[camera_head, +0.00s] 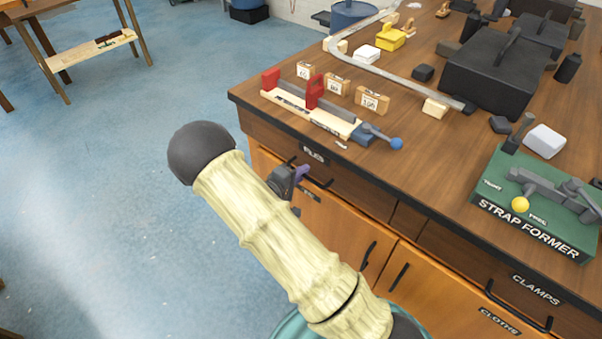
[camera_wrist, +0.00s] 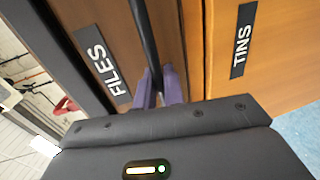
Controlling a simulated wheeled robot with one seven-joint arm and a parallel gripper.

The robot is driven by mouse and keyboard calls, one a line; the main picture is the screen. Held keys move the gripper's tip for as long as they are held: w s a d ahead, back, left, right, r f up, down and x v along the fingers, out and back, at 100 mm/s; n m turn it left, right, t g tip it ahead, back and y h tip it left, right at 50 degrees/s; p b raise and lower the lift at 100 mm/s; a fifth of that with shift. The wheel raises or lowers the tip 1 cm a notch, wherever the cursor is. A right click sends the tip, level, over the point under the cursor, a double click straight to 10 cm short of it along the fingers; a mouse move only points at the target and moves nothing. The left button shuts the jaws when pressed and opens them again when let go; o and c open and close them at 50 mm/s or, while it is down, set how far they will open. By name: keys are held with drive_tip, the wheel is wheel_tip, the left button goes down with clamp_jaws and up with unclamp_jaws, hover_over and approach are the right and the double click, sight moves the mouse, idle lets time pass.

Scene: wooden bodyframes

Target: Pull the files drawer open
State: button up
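The files drawer (camera_head: 345,183) is a dark wooden front under the left end of the bench top, and it looks flush with the bench. Its white-on-black FILES label (camera_wrist: 102,70) reads clearly in the wrist view. Its black bar handle (camera_wrist: 146,35) runs down between the purple fingers of my gripper (camera_wrist: 159,88). The fingers sit close on both sides of the bar and look closed on it. In the head view my gripper (camera_head: 298,176) is at the drawer front, partly hidden by my arm.
The TINS door (camera_wrist: 275,60) is just below the drawer. Files-side bench top (camera_head: 400,170) carries a vise, numbered wooden blocks (camera_head: 372,101) and a green strap former (camera_head: 535,205). A clamps drawer (camera_head: 470,255) is at right.

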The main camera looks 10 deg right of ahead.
clamp_jaws()
drive_tip(key=shift+a, duration=0.1)
drive_tip(key=f+b+v, duration=0.1)
drive_tip(key=f+v, duration=0.1)
drive_tip(key=v, duration=1.1)
drive_tip(key=f+b+v, duration=0.1)
drive_tip(key=f+v, duration=0.2)
drive_tip(key=v, duration=0.9)
drive_tip(key=shift+s+a+f, duration=0.2)
drive_tip(key=shift+s+a, duration=0.45)
drive_tip(key=shift+a, duration=0.1)
drive_tip(key=shift+o, duration=2.2)
unclamp_jaws()
